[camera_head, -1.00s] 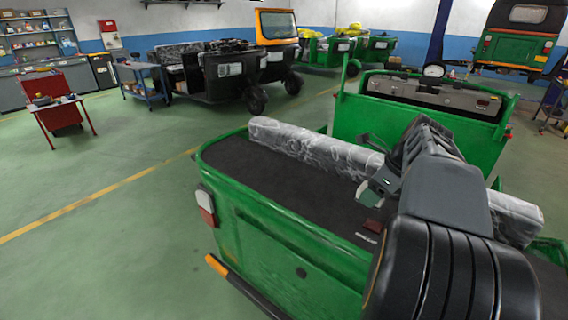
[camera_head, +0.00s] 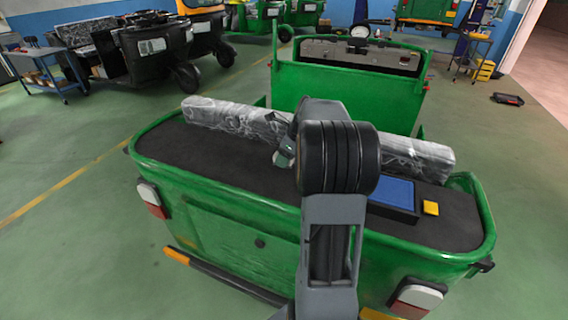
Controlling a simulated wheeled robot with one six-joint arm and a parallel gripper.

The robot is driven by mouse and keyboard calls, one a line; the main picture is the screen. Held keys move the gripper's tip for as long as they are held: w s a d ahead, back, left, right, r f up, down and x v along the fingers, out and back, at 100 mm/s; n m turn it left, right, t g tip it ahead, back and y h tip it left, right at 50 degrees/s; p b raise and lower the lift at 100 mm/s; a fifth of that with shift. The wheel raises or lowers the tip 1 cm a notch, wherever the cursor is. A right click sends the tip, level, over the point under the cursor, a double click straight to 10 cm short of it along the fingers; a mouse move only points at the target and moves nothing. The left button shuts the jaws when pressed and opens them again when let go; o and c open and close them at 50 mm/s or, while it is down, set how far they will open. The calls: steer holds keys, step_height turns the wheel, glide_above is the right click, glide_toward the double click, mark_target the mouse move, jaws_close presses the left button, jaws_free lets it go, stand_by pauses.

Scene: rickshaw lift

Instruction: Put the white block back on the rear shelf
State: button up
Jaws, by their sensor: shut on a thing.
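The rear shelf (camera_head: 225,160) is the dark flat deck at the back of the green rickshaw, behind its plastic-wrapped seat back. My gripper (camera_head: 281,158) is low over the middle of the shelf, close to the wrapped seat back, and partly hidden by my arm. It is shut on a small pale thing, mostly hidden, that I take to be the white block. No white block shows plainly elsewhere. I cannot tell whether the held thing touches the shelf.
A blue tray (camera_head: 393,193) and a yellow block (camera_head: 431,208) lie on the shelf right of my arm. The wrapped seat back (camera_head: 240,118) runs along the shelf's front edge. The shelf's left part is clear.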

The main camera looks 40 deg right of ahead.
mark_target(284, 171)
steer(key=shift+w+f, duration=0.25)
steer(key=shift+f, duration=0.05)
steer(key=shift+w+f, duration=0.2)
steer(key=shift+f, duration=1.55)
steer(key=o, duration=1.1)
steer(key=shift+f, duration=0.1)
